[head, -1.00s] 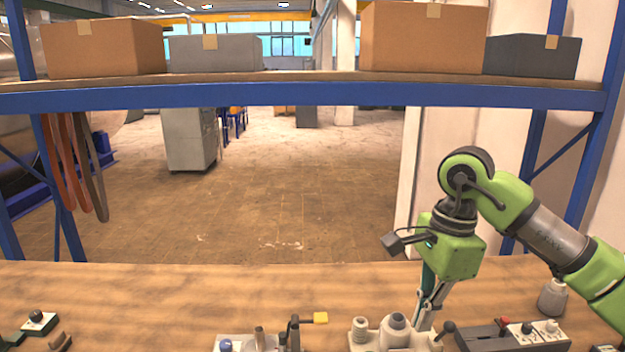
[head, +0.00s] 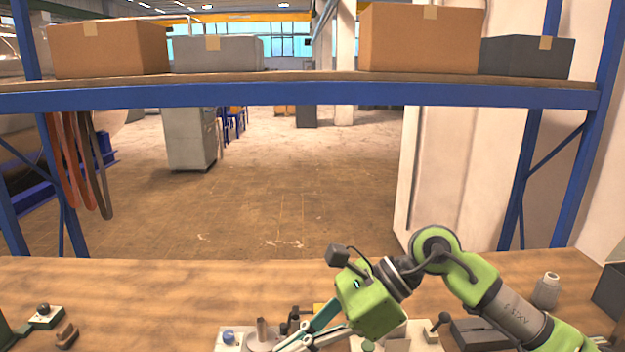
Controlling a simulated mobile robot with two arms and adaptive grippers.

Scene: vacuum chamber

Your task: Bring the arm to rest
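My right arm comes in from the right in the head view, low over the wooden workbench (head: 130,290). Its green wrist is tilted, and my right gripper (head: 290,342) points down and to the left over the fixtures at the bench's front. Its fingers run close to the bottom edge of the picture, and I cannot tell how far apart they are. I see nothing clearly held in it. My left gripper is not in view.
A base with a blue knob (head: 228,337) is left of the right gripper. A grey bottle (head: 547,290) stands behind the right forearm. A blue shelf beam (head: 300,95) with boxes spans above. The bench's middle-left is clear.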

